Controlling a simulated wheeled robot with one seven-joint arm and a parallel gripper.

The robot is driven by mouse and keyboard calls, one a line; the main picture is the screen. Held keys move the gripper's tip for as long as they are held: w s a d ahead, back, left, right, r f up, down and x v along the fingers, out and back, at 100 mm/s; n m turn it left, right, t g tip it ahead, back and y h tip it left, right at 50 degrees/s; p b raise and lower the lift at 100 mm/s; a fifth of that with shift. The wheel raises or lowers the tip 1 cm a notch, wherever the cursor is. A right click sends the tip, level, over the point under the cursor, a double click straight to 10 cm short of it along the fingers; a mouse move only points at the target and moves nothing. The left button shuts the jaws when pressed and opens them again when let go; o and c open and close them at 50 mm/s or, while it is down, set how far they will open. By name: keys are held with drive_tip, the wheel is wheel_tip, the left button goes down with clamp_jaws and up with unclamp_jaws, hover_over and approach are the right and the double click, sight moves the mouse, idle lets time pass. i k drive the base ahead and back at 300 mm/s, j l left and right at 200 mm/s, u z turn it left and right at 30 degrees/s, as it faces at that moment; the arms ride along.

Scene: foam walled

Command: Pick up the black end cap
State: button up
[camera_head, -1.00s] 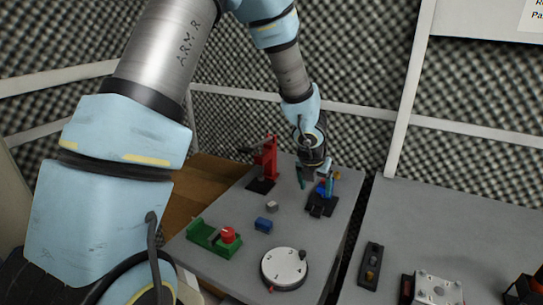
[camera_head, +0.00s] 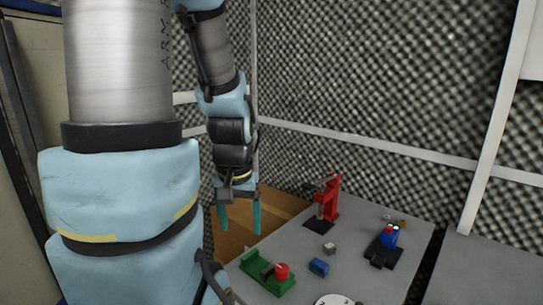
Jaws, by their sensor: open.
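My gripper (camera_head: 240,216) hangs fingers down, its two teal fingers spread apart with nothing between them. In the picture it is left of the red press, in front of the brown surface, and apart from everything on the table. I cannot pick out the black end cap for certain. A small dark piece (camera_head: 267,271) shows at the green fixture (camera_head: 256,263), beside its red knob (camera_head: 282,271). A black base (camera_head: 383,250) at the right carries a blue part (camera_head: 390,232); a dark block shows on its near end.
The grey table (camera_head: 340,282) also holds a red press (camera_head: 331,196), a small grey block (camera_head: 329,248), a blue block (camera_head: 319,266) and a white dial (camera_head: 334,301), cut off below. Foam walls stand behind. A second grey table (camera_head: 480,275) is at the right.

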sight(378, 260)
drive_tip(key=k+l+u, duration=0.35)
drive_tip(key=k, duration=0.25)
drive_tip(key=k+l+u, duration=0.3)
drive_tip(key=l, duration=0.25)
drive_tip(key=k+l, duration=0.05)
drive_tip(key=k, duration=0.05)
